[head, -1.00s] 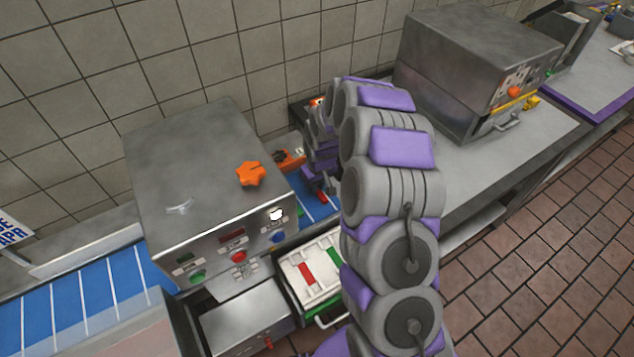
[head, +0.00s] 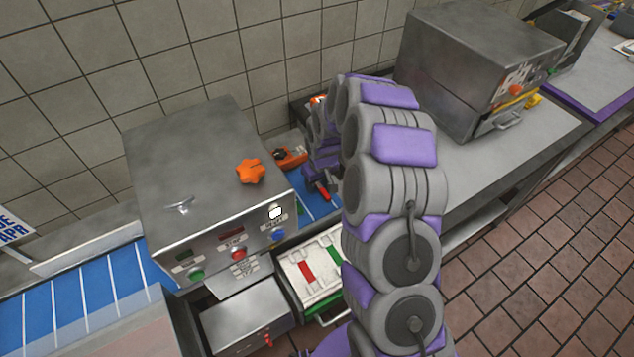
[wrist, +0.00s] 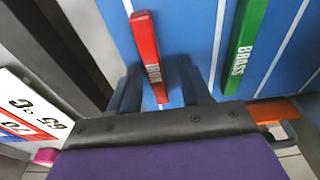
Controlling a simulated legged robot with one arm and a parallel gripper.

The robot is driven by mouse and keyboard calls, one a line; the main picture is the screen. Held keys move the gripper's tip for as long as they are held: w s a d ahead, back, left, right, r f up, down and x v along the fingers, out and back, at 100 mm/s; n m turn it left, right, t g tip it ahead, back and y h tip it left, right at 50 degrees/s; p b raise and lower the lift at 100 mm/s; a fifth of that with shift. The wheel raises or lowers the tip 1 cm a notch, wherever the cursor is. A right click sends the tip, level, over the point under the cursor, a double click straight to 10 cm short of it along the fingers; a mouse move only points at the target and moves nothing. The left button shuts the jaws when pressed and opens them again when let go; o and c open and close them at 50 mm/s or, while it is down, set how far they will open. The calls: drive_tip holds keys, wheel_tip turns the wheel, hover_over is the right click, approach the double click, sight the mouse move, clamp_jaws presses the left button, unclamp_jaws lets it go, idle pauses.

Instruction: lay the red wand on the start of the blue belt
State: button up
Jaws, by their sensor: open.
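The red wand (wrist: 146,40), with white lettering, lies over the blue belt (wrist: 185,20) in the wrist view. My gripper (wrist: 160,72) is open, with one finger on each side of the wand's near end. I cannot tell whether the wand rests fully on the belt. In the head view the red wand (head: 323,191) shows small beside my gripper (head: 314,178), above the belt (head: 307,187) at the right of the steel machine. My arm hides part of this area.
A green wand marked BRASS (wrist: 245,45) lies to the right on the belt. The steel machine (head: 195,165) with an orange knob stands left of my gripper. An open drawer (head: 325,300) with red and green strips is below. An orange item (head: 291,157) sits behind.

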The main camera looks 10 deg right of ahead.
wheel_tip(320, 180, up, 17)
drive_tip(key=s+p, duration=0.2)
drive_tip(key=shift+s+d+p, duration=0.15)
drive_tip(key=shift+d+p, duration=0.1)
drive_tip(key=shift+p, duration=0.15)
